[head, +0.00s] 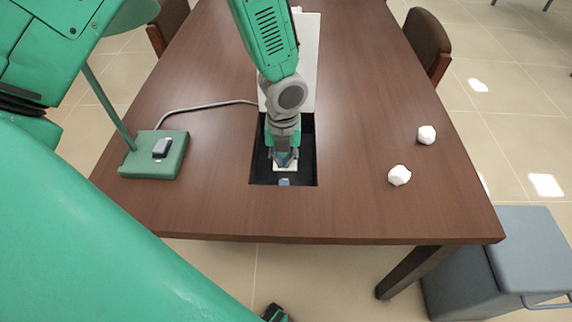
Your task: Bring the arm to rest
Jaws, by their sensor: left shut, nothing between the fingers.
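My left gripper (285,158) points down over a black tray-like area (256,170) in the middle of the table. Its fingers are shut with nothing between them. A small pale square piece (292,168) shows right at the fingertips; I cannot tell whether they touch it. A small blue-grey piece (284,182) lies just in front, near the tray's front edge. My forearm hides part of the tray and of the white panel behind it. My right gripper is not in view.
The brown table (215,205) has a green lamp base (168,166) at left, with a grey cable behind. Two white crumpled lumps (399,175) (426,135) lie at right. A white panel (307,70) lies behind the tray.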

